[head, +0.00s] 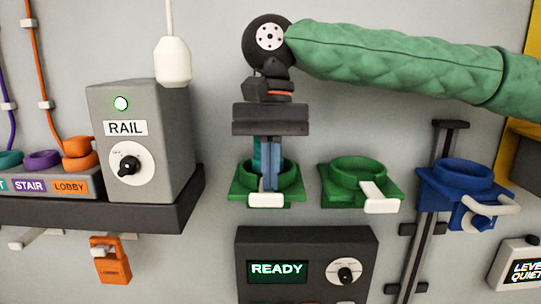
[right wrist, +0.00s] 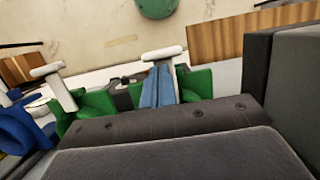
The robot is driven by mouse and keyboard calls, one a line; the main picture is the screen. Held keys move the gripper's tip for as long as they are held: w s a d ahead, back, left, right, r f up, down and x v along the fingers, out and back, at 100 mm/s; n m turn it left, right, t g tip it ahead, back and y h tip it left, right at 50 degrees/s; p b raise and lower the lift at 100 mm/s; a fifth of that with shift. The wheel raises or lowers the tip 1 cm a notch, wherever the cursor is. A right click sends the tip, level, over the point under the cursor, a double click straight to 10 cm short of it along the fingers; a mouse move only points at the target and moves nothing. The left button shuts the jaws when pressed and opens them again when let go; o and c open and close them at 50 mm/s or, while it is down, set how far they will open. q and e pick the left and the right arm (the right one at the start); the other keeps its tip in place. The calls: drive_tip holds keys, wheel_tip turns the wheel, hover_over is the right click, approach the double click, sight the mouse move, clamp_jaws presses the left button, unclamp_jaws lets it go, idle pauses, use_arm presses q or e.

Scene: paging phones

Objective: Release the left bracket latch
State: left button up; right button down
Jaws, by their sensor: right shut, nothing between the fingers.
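The left bracket (head: 240,190) is a green ring holder on the wall with a white latch (head: 266,200) across its front. My right gripper (head: 269,186) comes down from above into this bracket's ring. Its blue fingers are together and empty, with the tips just behind the latch; I cannot tell whether they touch it. In the right wrist view, the fingers (right wrist: 158,85) reach to this white latch (right wrist: 164,53), with the green bracket (right wrist: 198,82) around them. A second green bracket (head: 345,172), with its own white latch (head: 380,199), is to the right. My left gripper is not in view.
A blue holder (head: 458,172) with a white handle is farther right on a dark rail. A grey RAIL box (head: 140,140) on a dark shelf is to the left. A READY panel (head: 306,265) is below. A white pendant (head: 173,62) hangs at upper left.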

drive_tip(key=shift+s, duration=1.15)
drive_tip(key=shift+w, duration=0.1)
drive_tip(key=v, duration=1)
